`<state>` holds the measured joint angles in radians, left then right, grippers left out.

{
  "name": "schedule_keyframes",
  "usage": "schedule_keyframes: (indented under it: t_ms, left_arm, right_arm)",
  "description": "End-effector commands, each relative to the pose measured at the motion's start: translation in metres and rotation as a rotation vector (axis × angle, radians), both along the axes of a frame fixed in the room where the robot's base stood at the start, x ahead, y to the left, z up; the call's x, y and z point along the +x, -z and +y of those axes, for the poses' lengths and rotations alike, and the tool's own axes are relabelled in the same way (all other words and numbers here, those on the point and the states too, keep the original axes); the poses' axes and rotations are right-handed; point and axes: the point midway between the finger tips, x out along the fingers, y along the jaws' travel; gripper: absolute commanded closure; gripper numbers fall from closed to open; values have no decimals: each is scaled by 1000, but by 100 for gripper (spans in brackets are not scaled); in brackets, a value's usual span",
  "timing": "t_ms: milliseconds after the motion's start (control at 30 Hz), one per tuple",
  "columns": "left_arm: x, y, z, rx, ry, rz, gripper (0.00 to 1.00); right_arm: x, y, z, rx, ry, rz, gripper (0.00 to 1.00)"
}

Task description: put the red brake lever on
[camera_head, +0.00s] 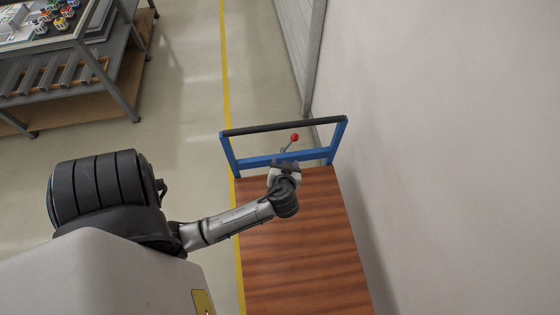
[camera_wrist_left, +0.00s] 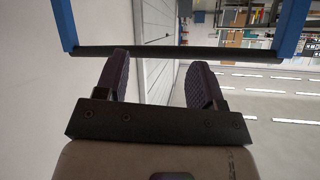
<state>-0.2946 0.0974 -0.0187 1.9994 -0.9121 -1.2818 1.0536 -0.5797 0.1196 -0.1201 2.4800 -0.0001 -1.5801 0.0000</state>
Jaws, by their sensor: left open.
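The brake lever (camera_head: 294,138) shows in the head view as a red ball on a thin grey stalk. The stalk rises from near the lower blue crossbar of the cart's handle frame (camera_head: 245,161) and leans up to the right. My left gripper (camera_head: 284,162) is just below the lever in the picture, at the crossbar; whether they touch is unclear. In the left wrist view my left gripper (camera_wrist_left: 160,78) has its two dark fingers apart, with nothing seen between them. The lever is not visible there. My right gripper is not in view.
The cart has a brown wooden deck (camera_head: 300,250) and a black push bar (camera_head: 285,126), also across the left wrist view (camera_wrist_left: 170,51). A plain wall (camera_head: 450,130) runs close along its right. A workbench (camera_head: 70,70) stands at upper left; floor between is clear.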

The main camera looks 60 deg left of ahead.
Motion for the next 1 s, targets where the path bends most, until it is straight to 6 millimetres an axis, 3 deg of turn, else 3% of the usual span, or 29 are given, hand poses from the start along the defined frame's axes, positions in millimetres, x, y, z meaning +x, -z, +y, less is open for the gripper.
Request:
schedule_keyframes:
  t_ms: [33, 400, 700, 1000]
  left_arm:
    - [-4, -16, -4, -16, 15, 23, 37]
    - [-25, -57, -29, -120, 142, 186, 37]
    - [-34, -71, -41, -163, 208, 252, 37]
    - [-36, -73, -44, -171, 221, 264, 37]
  right_arm:
    - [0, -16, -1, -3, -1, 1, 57]
    - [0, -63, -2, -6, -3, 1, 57]
    - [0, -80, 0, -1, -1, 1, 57]
    - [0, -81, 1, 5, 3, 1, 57]
